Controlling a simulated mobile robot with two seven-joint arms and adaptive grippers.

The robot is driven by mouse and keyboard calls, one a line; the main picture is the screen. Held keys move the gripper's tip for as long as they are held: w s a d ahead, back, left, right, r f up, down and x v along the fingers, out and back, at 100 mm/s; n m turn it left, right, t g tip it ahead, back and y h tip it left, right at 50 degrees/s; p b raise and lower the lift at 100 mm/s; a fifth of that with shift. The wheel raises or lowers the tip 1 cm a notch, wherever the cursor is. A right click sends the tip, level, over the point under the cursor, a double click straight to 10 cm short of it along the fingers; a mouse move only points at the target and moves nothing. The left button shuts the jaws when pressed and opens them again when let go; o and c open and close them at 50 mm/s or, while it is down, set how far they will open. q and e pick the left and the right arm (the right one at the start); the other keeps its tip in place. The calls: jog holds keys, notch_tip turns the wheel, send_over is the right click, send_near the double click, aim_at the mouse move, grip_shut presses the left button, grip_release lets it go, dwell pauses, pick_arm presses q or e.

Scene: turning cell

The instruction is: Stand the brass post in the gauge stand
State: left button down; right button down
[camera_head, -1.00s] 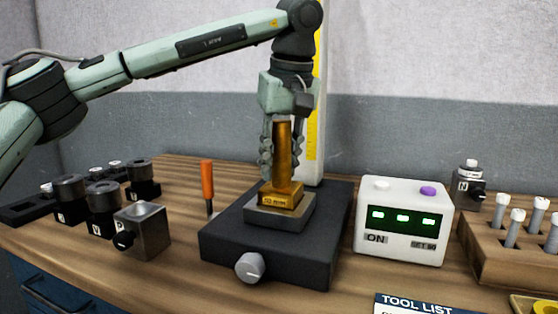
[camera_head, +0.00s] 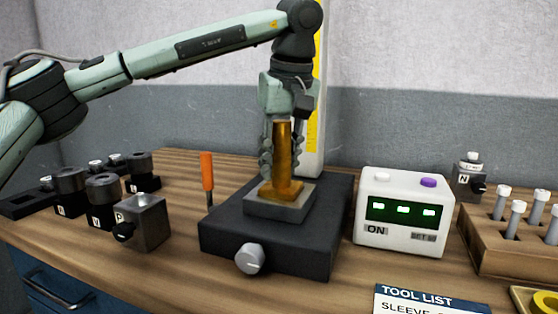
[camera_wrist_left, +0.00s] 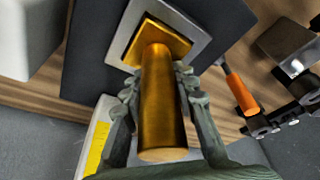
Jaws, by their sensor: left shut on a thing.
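The brass post (camera_head: 284,152) is upright, a round column on a square base. The gauge stand (camera_head: 265,243) is a dark block with a raised grey square socket (camera_head: 279,207) on top. The post's base sits within the socket, its lower part hidden by the rim. In the left wrist view the brass post (camera_wrist_left: 162,105) runs to its base, framed by the grey socket rim (camera_wrist_left: 193,30). My left gripper (camera_head: 282,165) is shut on the column, one finger on each side, above the base. My right gripper is not in view.
A white box with green displays (camera_head: 403,212) stands right of the stand. An orange-handled tool (camera_head: 207,172) stands close to its left. Grey and black blocks (camera_head: 143,222) are further left. A wooden rack with pegs (camera_head: 500,246) is at the right.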

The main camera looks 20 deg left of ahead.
pick_arm(q)
jog(key=shift+r, duration=0.15)
jog(key=c, duration=1.3)
grip_release()
jog(key=shift+o, duration=0.9)
jog(key=shift+s, duration=0.1)
jog(key=shift+f, duration=0.25)
jog(key=v, duration=1.2)
jog(key=shift+r, duration=0.2)
